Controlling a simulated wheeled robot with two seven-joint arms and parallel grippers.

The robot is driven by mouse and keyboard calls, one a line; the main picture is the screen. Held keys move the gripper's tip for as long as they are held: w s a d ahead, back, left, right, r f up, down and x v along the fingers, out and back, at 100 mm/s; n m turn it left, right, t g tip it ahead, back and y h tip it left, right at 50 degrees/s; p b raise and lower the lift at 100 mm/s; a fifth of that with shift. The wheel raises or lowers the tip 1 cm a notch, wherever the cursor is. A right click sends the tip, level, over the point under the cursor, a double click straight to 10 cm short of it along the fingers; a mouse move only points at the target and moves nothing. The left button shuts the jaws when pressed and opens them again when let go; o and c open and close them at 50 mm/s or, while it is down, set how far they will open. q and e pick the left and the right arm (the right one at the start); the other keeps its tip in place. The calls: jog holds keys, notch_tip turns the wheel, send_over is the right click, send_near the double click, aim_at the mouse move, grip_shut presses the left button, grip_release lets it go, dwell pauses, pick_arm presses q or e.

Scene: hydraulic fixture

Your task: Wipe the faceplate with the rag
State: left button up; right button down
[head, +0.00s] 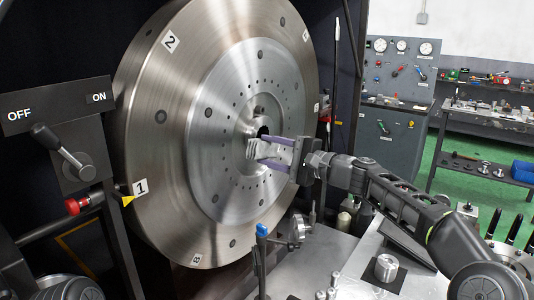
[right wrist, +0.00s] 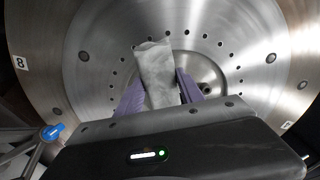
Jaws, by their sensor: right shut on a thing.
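The faceplate (head: 215,185) is a large round steel disc with a raised inner ring, holes and numbered labels. It also fills the right wrist view (right wrist: 250,50). My right gripper (head: 262,152) is in front of the faceplate's centre, its purple fingers pointing at the hub. It is shut on the rag (right wrist: 157,72), a pale grey folded cloth that stands out between the fingers toward the plate. In the head view the rag (head: 266,151) is small and partly covered by the fingers. I cannot tell whether it touches the plate. My left gripper is not in view.
An OFF/ON lever panel (head: 62,130) stands left of the faceplate. A blue-tipped handle (head: 262,232) and a metal table (head: 325,255) with small parts lie below right.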

jog(key=shift+s+d+f+b, duration=0.15)
jog(key=shift+s+d+b, duration=0.15)
jog(key=shift+d, duration=0.15)
jog(key=shift+s+d+b, duration=0.4)
